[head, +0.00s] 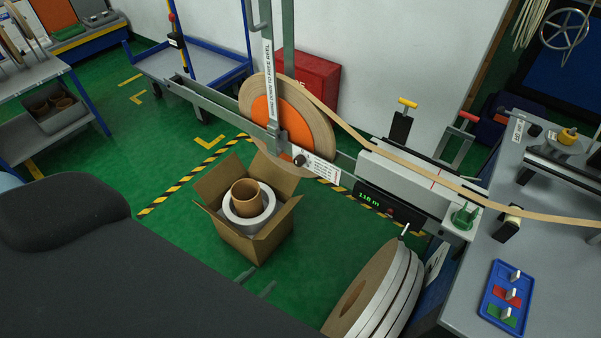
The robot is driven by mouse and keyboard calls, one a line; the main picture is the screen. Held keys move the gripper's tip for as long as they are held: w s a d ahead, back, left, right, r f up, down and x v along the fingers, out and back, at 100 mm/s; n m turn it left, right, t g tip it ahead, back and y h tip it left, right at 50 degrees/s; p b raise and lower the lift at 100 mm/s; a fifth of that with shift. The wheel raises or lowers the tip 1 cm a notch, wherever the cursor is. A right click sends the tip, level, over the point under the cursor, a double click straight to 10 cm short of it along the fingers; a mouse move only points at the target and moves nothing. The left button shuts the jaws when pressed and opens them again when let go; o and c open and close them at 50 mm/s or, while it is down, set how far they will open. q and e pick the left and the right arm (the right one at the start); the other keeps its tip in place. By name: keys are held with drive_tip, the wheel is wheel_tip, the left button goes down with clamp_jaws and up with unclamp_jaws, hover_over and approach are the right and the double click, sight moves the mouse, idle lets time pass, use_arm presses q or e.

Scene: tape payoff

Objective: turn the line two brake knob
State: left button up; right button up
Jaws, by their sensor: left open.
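A small black knob (299,160) sits on the rail beside a white label plate (321,169), just below the hub of the upright tape reel (248,106). The label is too small to read, so I cannot tell for sure that this is the line two brake knob. A green knob (464,216) stands at the right end of the rail. My left gripper (256,281) shows only its two grey fingertips past my dark arm. They are apart, with nothing seen between them, well below and left of the black knob. My right gripper is not in view.
An open cardboard box (256,246) with rolls stands on the green floor below the reel. Large tape rolls (372,290) lean at the lower middle. A tape strip (400,160) runs right over the guide to a grey bench (470,268) with a blue tray (489,312).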

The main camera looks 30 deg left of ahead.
use_arm(q)
drive_tip(key=w+a+n+t+b, duration=0.1)
drive_tip(key=w+a+t+b, duration=0.3)
drive_tip(key=w, duration=0.7)
drive_tip(key=n+t+b, duration=0.1)
drive_tip(key=t+b, duration=0.4)
drive_tip(key=b, duration=0.1)
approach(297, 165)
drive_tip(key=shift+w+d+p, duration=0.1)
drive_tip(key=shift+w+p, duration=0.2)
drive_tip(key=shift+w, duration=0.1)
drive_tip(key=x, duration=0.7)
drive_tip(key=shift+w+r, duration=0.2)
drive_tip(key=shift+w, duration=0.1)
drive_tip(key=c, duration=1)
